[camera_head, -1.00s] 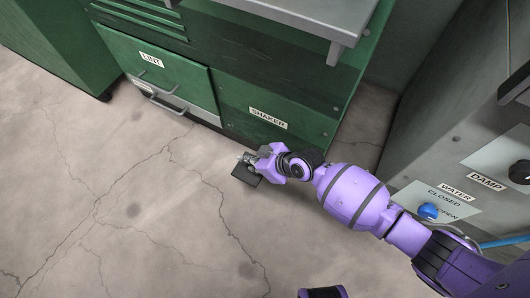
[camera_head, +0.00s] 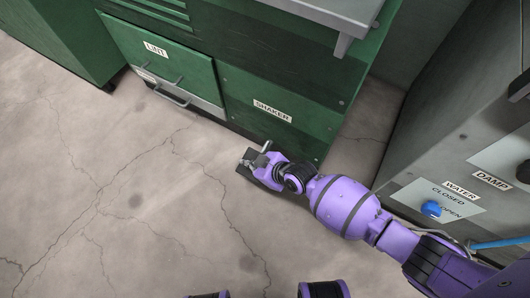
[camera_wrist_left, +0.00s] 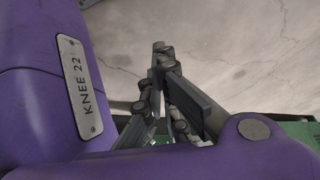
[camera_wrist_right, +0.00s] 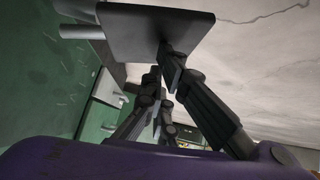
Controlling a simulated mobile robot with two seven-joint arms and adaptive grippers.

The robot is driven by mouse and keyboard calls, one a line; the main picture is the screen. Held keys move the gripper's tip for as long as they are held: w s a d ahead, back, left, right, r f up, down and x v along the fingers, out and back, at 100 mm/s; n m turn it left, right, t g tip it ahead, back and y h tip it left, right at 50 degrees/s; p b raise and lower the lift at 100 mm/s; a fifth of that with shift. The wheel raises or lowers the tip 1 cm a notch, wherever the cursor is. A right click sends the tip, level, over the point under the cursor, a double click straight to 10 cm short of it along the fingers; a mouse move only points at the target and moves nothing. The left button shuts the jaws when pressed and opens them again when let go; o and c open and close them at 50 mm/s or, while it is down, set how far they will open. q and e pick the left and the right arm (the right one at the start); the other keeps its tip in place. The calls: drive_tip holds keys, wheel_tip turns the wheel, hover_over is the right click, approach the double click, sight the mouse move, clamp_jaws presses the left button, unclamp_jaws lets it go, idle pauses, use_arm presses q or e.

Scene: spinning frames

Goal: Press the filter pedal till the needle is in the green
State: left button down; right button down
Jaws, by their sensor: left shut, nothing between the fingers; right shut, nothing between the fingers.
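A dark flat pedal plate (camera_head: 244,167) is low at the floor in front of the green cabinet panel marked SHAKER. My right gripper (camera_head: 264,158) is at this plate, partly covering it. In the right wrist view the plate (camera_wrist_right: 155,38) has two pale posts at its left, and the shut, empty right fingers (camera_wrist_right: 160,72) overlap or lie close to its lower edge. I cannot tell whether they touch. My left gripper (camera_wrist_left: 160,55) is shut and empty over bare floor in the left wrist view. No gauge needle or green zone is in view.
A LINT drawer (camera_head: 163,70) with handles is left of the SHAKER panel (camera_head: 272,112). A grey cabinet at the right carries a blue WATER knob (camera_head: 431,208) and a dark DAMP knob (camera_head: 524,171). The cracked floor (camera_head: 120,200) at the left is clear.

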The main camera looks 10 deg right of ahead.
use_arm(q)
drive_tip(key=shift+w+r, duration=0.15)
drive_tip(key=shift+w, duration=0.15)
use_arm(e)
drive_tip(key=shift+w+r, duration=0.15)
drive_tip(key=shift+w, duration=0.05)
